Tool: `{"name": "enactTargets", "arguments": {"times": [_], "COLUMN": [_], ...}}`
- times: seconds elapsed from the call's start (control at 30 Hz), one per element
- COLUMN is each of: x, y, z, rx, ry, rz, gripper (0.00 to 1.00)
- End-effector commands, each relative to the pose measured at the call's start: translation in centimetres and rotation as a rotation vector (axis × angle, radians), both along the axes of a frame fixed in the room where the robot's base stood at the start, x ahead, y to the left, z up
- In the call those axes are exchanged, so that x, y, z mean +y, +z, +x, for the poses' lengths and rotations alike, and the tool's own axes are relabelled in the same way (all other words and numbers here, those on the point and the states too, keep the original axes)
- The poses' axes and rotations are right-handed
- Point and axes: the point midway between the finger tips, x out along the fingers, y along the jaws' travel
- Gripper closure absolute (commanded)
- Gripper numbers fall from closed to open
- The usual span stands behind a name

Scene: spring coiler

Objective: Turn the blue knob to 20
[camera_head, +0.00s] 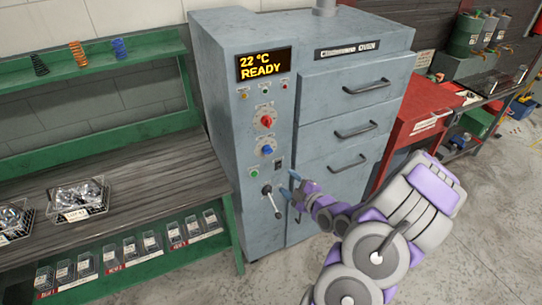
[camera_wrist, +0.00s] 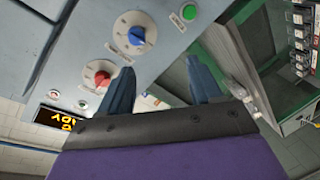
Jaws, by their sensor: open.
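The blue knob (camera_head: 267,150) sits on a pale round dial on the oven's front panel, below the red knob (camera_head: 266,120). In the wrist view the blue knob (camera_wrist: 136,36) is at the upper middle, beyond the tip of the left finger. Its dial marks are too small to read. My gripper (camera_head: 289,184) is open and empty, below and to the right of the blue knob in the head view. In the wrist view my gripper (camera_wrist: 160,63) shows two spread fingers with nothing between them. The fingers appear apart from the knob.
The grey oven (camera_head: 342,95) has a display (camera_head: 263,65) reading "22 °C READY". A green button (camera_head: 254,173), a switch and a lever (camera_head: 270,200) lie below the blue knob. Drawer handles (camera_head: 367,86) stick out at right. A green-framed workbench (camera_head: 110,175) stands left.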

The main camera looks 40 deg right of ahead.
Motion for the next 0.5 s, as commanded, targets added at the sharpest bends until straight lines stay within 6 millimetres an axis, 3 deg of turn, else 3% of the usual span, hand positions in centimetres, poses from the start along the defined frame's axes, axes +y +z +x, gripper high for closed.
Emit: {"name": "enactTargets", "arguments": {"times": [0.23,0.5], "x": [-1.6,-1.9], "y": [0.7,0.9], "z": [-2.0,-0.3], "rx": [-0.159,-0.171], "ry": [-0.055,-0.054], "rz": [-0.035,-0.043], "gripper": [0.36,0.36]}}
